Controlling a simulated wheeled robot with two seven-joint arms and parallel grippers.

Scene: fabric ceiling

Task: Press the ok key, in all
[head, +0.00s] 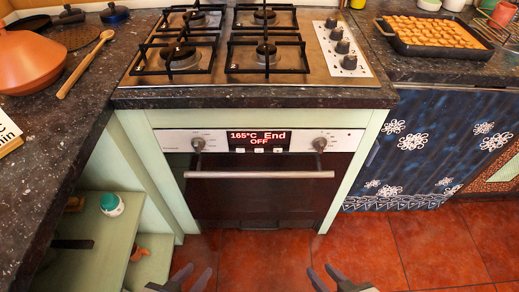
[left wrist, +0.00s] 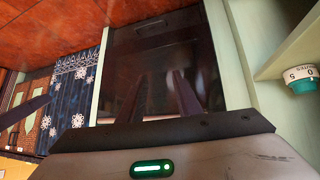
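The oven (head: 262,190) stands under the hob in the head view, its door shut. Its display (head: 260,141) reads 165°C, End and OFF in red. Several small pale keys (head: 260,150) sit in a row just under the display; their labels are too small to read, so I cannot tell which is ok. My left gripper (head: 201,267) is open and empty, low in front of the oven, well apart from the keys. It also shows in the left wrist view (left wrist: 163,74), before the dark oven door. My right gripper (head: 318,267) is open and empty, low and to the right.
Two knobs (head: 198,144) (head: 320,144) flank the display. A long door handle (head: 259,174) juts out below the keys. The worktop edge (head: 255,97) overhangs above. The red tiled floor is clear.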

